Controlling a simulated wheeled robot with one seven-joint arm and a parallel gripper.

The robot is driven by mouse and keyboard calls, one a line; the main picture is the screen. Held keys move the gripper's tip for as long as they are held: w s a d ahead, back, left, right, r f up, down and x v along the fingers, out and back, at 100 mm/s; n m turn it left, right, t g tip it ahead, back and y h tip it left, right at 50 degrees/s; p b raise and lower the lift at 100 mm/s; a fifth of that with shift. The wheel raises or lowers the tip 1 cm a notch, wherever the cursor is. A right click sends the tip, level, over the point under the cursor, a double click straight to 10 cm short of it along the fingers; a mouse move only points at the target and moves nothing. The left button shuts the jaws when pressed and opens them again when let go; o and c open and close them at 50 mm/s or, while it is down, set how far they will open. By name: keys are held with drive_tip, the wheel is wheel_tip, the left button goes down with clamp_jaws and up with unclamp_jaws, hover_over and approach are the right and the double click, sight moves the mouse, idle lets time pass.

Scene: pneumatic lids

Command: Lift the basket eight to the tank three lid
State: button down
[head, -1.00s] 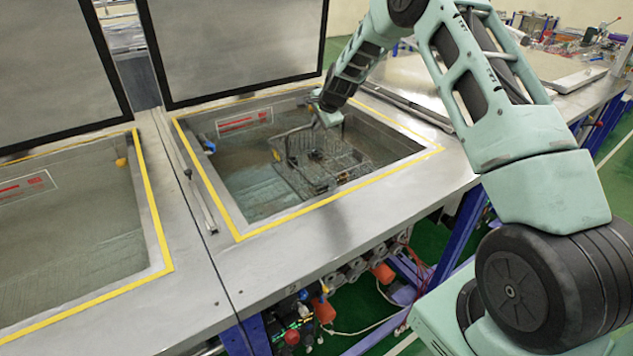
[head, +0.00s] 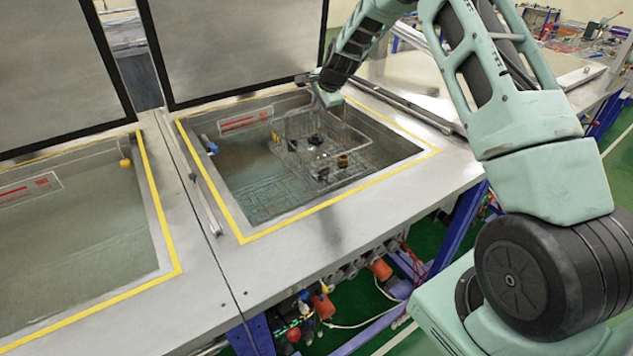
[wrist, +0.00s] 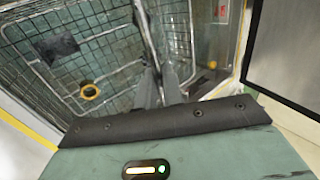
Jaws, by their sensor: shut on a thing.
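A wire basket (head: 300,158) holds several small dark and brass-coloured parts. It hangs in the opening of the right-hand tank (head: 262,217), which has a yellow border. My gripper (head: 325,90) is at the basket's back right, at about the height of the tank's rim, and is shut on the basket. In the wrist view, the fingers (wrist: 157,84) point down along the basket's wire wall, and the mesh (wrist: 105,48) fills the upper left. The raised grey lid (head: 235,45) stands open behind the tank. The exact grip point is hard to make out.
A second open tank (head: 85,235) with its own raised lid (head: 50,75) is at the left. A grey metal deck (head: 330,225) surrounds both tanks. A bench (head: 410,80) lies behind my arm at the right. Red and orange fittings sit below the front edge.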

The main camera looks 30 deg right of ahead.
drive_tip(key=shift+w+r+p, duration=0.1)
drive_tip(key=shift+r+p, duration=1.9)
drive_tip(key=shift+r, duration=1.65)
idle(1.4)
